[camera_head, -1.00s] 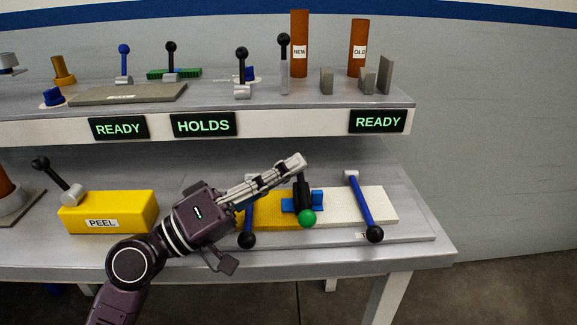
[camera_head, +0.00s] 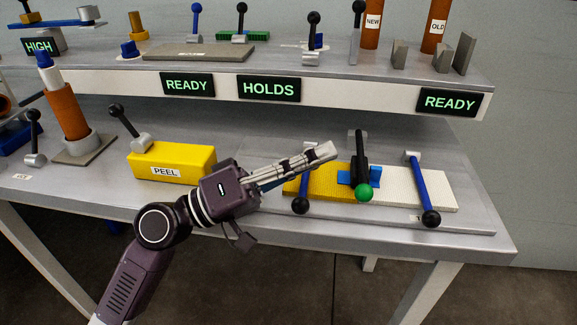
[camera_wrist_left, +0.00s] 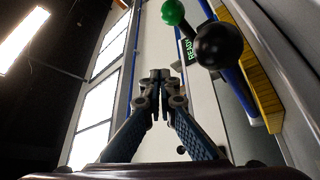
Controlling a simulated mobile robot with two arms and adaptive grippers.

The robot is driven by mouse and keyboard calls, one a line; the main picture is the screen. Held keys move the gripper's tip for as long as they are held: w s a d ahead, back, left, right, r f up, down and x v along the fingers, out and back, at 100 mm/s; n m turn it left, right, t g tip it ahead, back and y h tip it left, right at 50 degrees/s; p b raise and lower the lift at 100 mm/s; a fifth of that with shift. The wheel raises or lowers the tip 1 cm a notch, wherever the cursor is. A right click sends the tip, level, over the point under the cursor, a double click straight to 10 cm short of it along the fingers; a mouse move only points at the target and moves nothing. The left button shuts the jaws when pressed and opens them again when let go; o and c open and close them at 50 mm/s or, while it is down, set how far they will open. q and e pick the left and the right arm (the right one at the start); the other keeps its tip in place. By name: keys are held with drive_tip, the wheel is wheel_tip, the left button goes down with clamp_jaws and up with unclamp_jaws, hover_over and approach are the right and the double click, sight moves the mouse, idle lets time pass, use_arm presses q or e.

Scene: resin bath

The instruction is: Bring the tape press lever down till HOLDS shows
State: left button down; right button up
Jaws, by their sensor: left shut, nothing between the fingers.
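The tape press lever (camera_head: 360,160) is black with a green knob (camera_head: 364,194). It lies low and forward over a blue block (camera_head: 345,177), between a yellow strip and a white strip. The display (camera_head: 269,88) on the shelf edge reads HOLDS. My left gripper (camera_head: 328,151) is shut and empty, just left of the lever and above the yellow strip, apart from the knob in the picture. In the left wrist view its closed fingers (camera_wrist_left: 160,80) show, with the green knob (camera_wrist_left: 173,12) at the top. My right gripper is in no view.
Blue levers with black knobs stand left (camera_head: 301,204) and right (camera_head: 431,218) of the press. The shelf above carries more levers and two READY displays (camera_head: 187,84). The bench front is clear.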

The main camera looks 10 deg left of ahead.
use_arm(q)
drive_tip(key=v, duration=0.6)
drive_tip(key=shift+s+a, duration=0.1)
drive_tip(key=shift+a, duration=0.15)
drive_tip(key=shift+f, duration=0.1)
